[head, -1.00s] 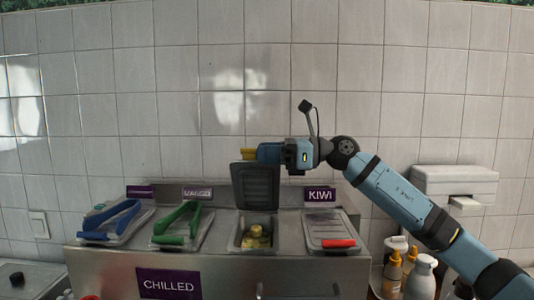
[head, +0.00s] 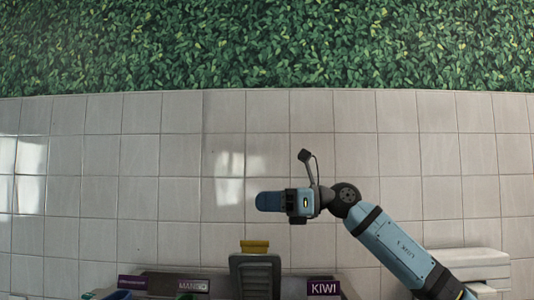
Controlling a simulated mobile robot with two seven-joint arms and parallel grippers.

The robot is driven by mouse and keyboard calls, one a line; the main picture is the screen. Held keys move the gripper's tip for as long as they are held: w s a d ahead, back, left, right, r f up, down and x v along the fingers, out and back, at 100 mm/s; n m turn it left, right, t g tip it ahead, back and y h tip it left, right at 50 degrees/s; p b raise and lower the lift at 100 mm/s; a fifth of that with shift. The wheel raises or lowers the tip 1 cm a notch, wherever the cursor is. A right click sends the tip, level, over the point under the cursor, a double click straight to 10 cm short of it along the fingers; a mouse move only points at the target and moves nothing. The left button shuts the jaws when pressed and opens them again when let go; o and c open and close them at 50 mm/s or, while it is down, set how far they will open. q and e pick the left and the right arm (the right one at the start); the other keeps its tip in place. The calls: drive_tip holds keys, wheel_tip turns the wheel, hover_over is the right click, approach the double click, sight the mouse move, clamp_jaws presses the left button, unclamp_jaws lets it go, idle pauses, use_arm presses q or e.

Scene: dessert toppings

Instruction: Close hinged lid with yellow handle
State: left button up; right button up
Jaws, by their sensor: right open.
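The hinged lid (head: 256,276) is dark grey and stands upright, open, at the bottom of the head view. Its yellow handle (head: 255,246) is at its top edge. My right gripper (head: 268,201) is above the handle, apart from it, and points left. It is open and holds nothing that I can see. The container under the lid is below the picture's edge. My left gripper is not in view.
A purple KIWI label (head: 323,288) and a MANGO label (head: 179,285) stand on either side of the lid. A white wall dispenser (head: 468,262) is at the lower right. The tiled wall (head: 150,190) behind has no objects in front on the left.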

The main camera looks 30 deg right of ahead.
wheel_tip(320, 180, up, 11)
drive_tip(key=shift+f, duration=0.15)
